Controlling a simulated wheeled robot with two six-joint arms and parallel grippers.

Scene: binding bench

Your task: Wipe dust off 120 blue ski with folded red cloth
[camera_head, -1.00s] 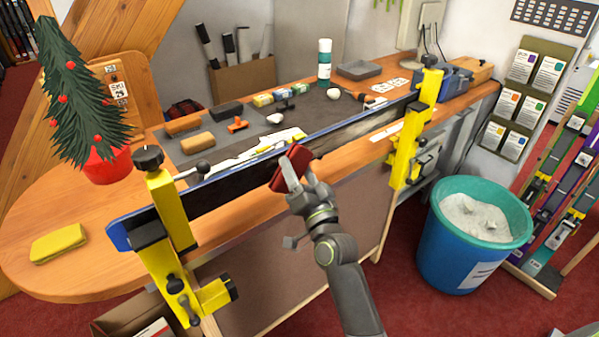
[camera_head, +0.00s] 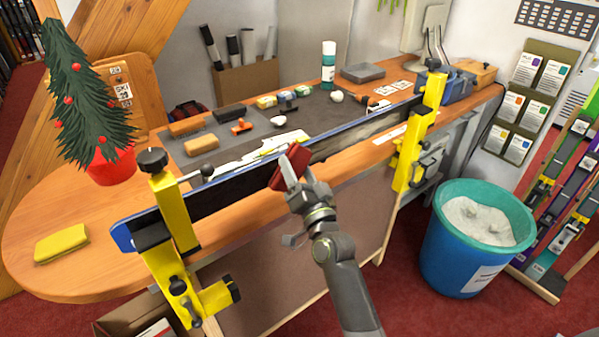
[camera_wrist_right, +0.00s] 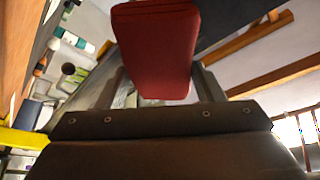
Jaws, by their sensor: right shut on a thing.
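The blue ski (camera_head: 240,187) is clamped on edge along the bench front, its dark face towards me. A paler, greyish dusty-looking stretch shows on that face right of the cloth. My right gripper (camera_head: 297,177) is shut on the folded red cloth (camera_head: 291,165), at about the middle of the ski's length. The cloth is at the near face; I cannot tell whether it touches. In the right wrist view the cloth (camera_wrist_right: 155,50) sits between the two fingers (camera_wrist_right: 160,88). My left gripper is not in view.
Yellow clamps stand at the ski's left (camera_head: 172,215) and right (camera_head: 425,120) ends. A blue bin (camera_head: 455,250) stands on the floor at right. Brushes, blocks and a spray bottle (camera_head: 328,66) lie or stand behind the ski. A yellow sponge (camera_head: 61,243) lies at front left.

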